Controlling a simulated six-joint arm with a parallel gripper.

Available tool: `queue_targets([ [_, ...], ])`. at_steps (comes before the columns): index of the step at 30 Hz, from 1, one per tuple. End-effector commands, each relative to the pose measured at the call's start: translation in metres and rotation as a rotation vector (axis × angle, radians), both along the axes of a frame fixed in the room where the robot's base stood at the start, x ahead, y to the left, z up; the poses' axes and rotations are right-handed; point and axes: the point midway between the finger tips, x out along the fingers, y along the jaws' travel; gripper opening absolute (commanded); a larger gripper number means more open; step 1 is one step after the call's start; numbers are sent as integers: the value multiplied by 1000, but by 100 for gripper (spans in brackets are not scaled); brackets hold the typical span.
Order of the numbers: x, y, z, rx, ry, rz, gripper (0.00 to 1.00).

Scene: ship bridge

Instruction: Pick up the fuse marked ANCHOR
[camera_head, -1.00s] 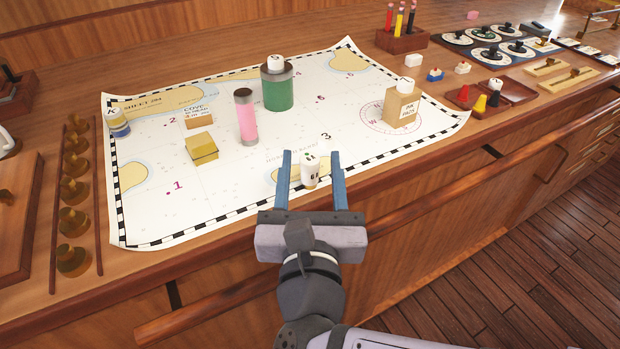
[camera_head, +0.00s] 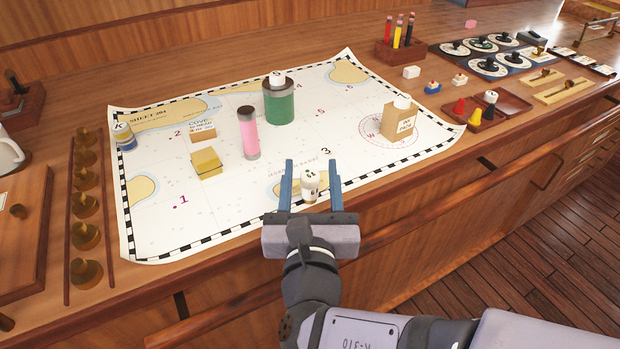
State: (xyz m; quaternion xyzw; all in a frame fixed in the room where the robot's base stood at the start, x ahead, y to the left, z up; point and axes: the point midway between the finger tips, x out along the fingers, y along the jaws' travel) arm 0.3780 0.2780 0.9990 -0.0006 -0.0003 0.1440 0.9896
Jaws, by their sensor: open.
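I cannot read the word ANCHOR on anything in view, so I cannot tell which thing is the fuse with that mark. A pink cylinder with dark end caps (camera_head: 249,136) stands upright on the chart (camera_head: 228,215). A larger green cylinder (camera_head: 279,104) with a white top stands behind it to the right. My gripper (camera_head: 312,163) is open at the chart's front edge. A small white piece with dark marks (camera_head: 310,187) shows between its two blue fingers, apart from both, and seems to stand on the chart.
Brass knobs (camera_head: 86,236) line the left. Pencils in a holder (camera_head: 400,47), colored pieces in a tray (camera_head: 467,113) and dials (camera_head: 482,46) are at the right.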

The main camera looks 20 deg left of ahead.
Motion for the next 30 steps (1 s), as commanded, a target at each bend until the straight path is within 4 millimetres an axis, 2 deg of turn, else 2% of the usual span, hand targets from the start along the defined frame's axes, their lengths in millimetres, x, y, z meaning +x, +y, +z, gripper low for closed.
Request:
queue_targets([
  [1,4,1,4,-6,2,-3,47],
  [9,35,11,0,0,1,-2,47],
  [19,40,13,0,2,1,1,47],
  [20,40,13,0,2,1,1,45],
  [25,40,13,0,2,1,0,4],
  [30,40,13,0,2,1,0,3],
])
